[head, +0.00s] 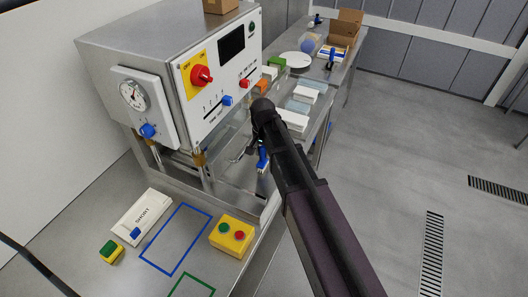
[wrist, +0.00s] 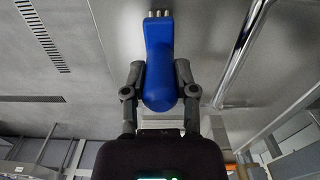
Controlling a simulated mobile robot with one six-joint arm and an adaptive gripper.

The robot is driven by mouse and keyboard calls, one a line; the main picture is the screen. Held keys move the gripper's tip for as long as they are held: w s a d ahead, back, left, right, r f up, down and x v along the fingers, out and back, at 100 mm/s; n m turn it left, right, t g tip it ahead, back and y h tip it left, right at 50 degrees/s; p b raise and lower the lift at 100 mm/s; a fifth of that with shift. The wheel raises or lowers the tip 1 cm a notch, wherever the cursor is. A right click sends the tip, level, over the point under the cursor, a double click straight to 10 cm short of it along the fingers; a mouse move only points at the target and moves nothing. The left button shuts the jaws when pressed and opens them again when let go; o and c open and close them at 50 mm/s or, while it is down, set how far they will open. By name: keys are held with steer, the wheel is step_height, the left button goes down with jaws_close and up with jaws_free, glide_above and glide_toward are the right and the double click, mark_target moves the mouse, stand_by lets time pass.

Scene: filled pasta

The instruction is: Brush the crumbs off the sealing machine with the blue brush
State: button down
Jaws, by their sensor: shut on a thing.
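The sealing machine (head: 125,42) is a large steel box at the upper left of the head view, with a white control panel and an open steel bed (head: 238,192) below. My gripper (head: 258,143) is at the machine's front right side, partly hidden behind my dark arm. It is shut on the blue brush (head: 262,160), which hangs down near the bed's right edge; I cannot tell whether it touches. In the wrist view the brush (wrist: 159,55) sits between both fingers (wrist: 159,88), its pale bristle end pointing away. I cannot make out any crumbs.
A yellow button box (head: 231,237), a white SHORT box (head: 142,216) and a yellow-green sponge (head: 110,251) lie on the near steel table. Boxes and a white plate (head: 295,64) stand on the bench behind. Open floor with drain grates (head: 432,250) lies right.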

steer(key=shift+s+a, duration=0.25)
steer(key=shift+s, duration=0.45)
steer(key=shift+a+r, duration=0.1)
steer(key=shift+w+d, duration=0.4)
steer(key=shift+w, duration=0.45)
steer(key=shift+w+d, duration=0.35)
steer(key=shift+w, duration=0.5)
steer(key=shift+w+d+r, duration=0.1)
steer(key=shift+w+r, duration=0.05)
steer(key=shift+w, duration=0.05)
step_height(320, 180, up, 2)
steer(key=shift+s+r+p, duration=0.1)
steer(key=shift+p, duration=1.15)
steer(key=shift+r+p, duration=0.6)
steer(key=shift+p, duration=0.1)
step_height(320, 180, up, 4)
steer(key=p, duration=0.3)
steer(key=shift+f+p, duration=0.15)
steer(key=shift+p, duration=0.15)
steer(key=shift+f, duration=0.15)
steer(key=shift+f+b, duration=2.95)
steer(key=shift+b, duration=0.1)
